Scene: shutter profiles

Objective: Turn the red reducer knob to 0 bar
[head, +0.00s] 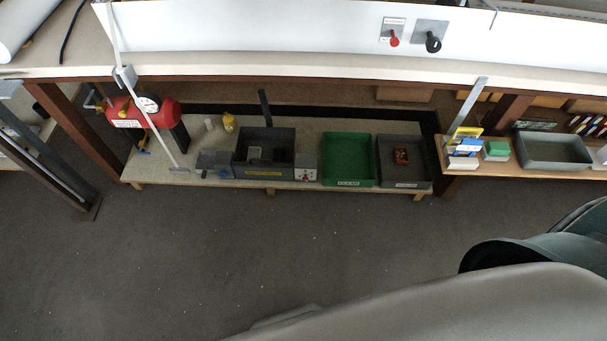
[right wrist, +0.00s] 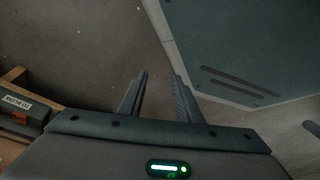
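A red compressor tank (head: 162,113) with a round white dial gauge (head: 149,103) stands at the left end of the low shelf. A small red knob (head: 394,40) sits on a plate on the white back panel, beside a black knob (head: 433,42). I cannot tell which red part is the reducer knob, and the gauge reading is too small to read. In the right wrist view my right gripper (right wrist: 161,75) is open and empty, its fingers above bare floor. It is away from the tank and the panel. My left gripper is not in view.
The low shelf holds a dark grey bin (head: 264,170), a green tray (head: 348,160) and a grey tray (head: 405,181). The bench's front edge (head: 300,73) overhangs them. A thin white pole (head: 133,88) crosses in front of the tank. The floor before the shelf is clear.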

